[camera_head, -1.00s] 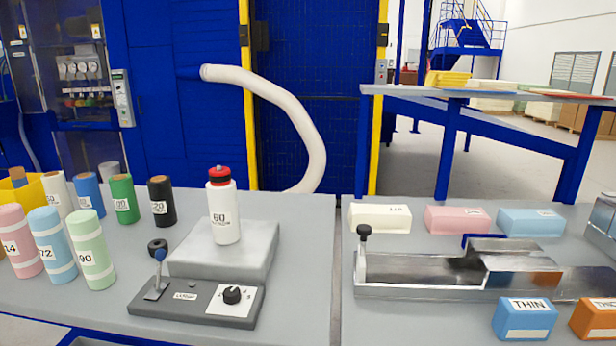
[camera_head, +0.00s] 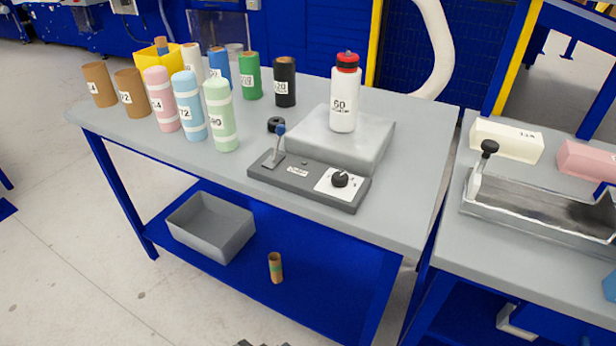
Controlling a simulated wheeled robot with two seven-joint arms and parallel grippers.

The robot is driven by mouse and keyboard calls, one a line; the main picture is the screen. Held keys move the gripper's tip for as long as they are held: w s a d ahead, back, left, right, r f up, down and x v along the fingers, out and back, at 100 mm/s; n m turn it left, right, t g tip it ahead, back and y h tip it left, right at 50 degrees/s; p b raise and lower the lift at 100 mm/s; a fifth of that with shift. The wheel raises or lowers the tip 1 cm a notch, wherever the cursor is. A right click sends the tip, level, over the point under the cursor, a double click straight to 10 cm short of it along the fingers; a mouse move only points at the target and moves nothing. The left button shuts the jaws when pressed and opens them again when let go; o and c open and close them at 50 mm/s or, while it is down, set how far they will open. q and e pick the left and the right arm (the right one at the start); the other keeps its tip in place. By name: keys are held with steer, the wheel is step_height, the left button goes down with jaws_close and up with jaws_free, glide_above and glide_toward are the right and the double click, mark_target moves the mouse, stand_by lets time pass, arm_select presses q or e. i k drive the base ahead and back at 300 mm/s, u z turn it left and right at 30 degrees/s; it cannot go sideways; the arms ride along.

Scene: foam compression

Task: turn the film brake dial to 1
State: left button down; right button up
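The film brake dial is a black knob (camera_head: 340,179) on a white scale plate (camera_head: 329,187). It sits at the right end of a dark grey control box (camera_head: 308,183) on the left table. The scale marks are too small to read, so I cannot tell the setting. A lever (camera_head: 275,150) with a blue joint stands at the left end of the box. Behind the box is a grey platform (camera_head: 375,150) bearing a white bottle (camera_head: 343,105) with a red cap, marked 60. Neither gripper is clearly in view; a small dark part shows at the bottom edge.
Several rolls (camera_head: 190,108) stand on the left of the table (camera_head: 235,172). A grey bin (camera_head: 212,228) and a small brown roll (camera_head: 275,267) are on the blue lower shelf (camera_head: 320,285). A second table (camera_head: 470,245) holds a metal trough (camera_head: 540,215). The front table edge is clear.

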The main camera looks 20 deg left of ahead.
mark_target(340, 179)
steer(key=k, duration=0.5)
steer(key=u, duration=1.55)
steer(key=i, duration=1.15)
steer(key=z, duration=0.85)
